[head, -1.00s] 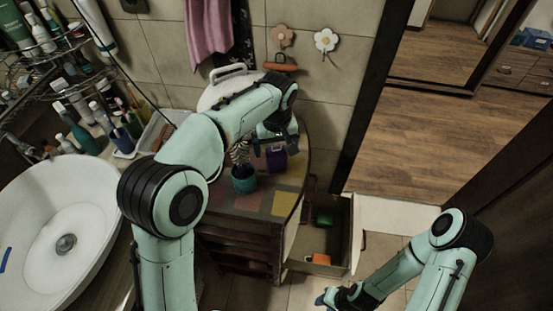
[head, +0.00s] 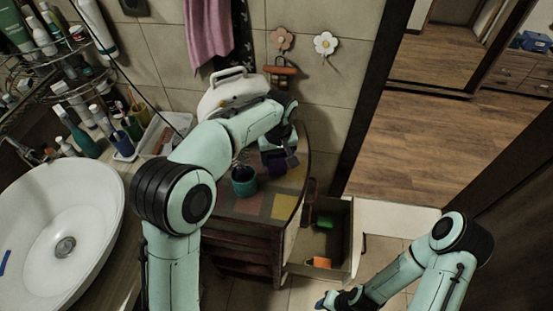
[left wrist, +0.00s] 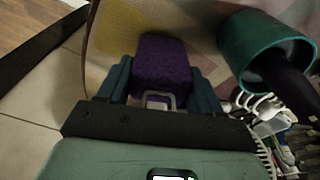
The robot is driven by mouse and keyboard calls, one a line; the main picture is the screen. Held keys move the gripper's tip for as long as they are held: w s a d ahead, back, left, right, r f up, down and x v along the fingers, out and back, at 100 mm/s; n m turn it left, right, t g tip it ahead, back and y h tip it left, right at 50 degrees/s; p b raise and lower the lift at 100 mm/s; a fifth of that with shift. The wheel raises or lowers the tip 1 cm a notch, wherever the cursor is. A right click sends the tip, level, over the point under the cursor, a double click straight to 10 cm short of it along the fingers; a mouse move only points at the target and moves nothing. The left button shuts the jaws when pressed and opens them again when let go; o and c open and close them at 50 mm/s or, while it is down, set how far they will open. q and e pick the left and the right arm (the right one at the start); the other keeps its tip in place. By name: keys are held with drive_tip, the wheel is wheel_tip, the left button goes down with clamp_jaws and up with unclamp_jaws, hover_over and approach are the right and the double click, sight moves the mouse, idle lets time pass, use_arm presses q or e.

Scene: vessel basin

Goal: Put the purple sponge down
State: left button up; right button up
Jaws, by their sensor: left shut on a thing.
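My left gripper (head: 280,158) is over the patchwork top of the small cabinet (head: 262,205), right of and behind a teal cup (head: 244,181). It is shut on the purple sponge, which sits between its two blue fingers in the left wrist view (left wrist: 162,62). In the head view the gripper hides most of the sponge. The sponge is at or just above the cabinet top; I cannot tell if it touches. The teal cup also shows in the left wrist view (left wrist: 262,50). My right gripper (head: 333,299) is low at the bottom edge, its jaws unclear.
An open drawer (head: 345,235) holds a green sponge (head: 325,221) and an orange one (head: 321,262). A white case (head: 232,90) stands behind my left arm. A white basin (head: 60,235) is at the left. Bare cabinet top shows at the front right.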

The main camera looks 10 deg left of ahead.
use_arm(q)
drive_tip(key=shift+r, duration=0.15)
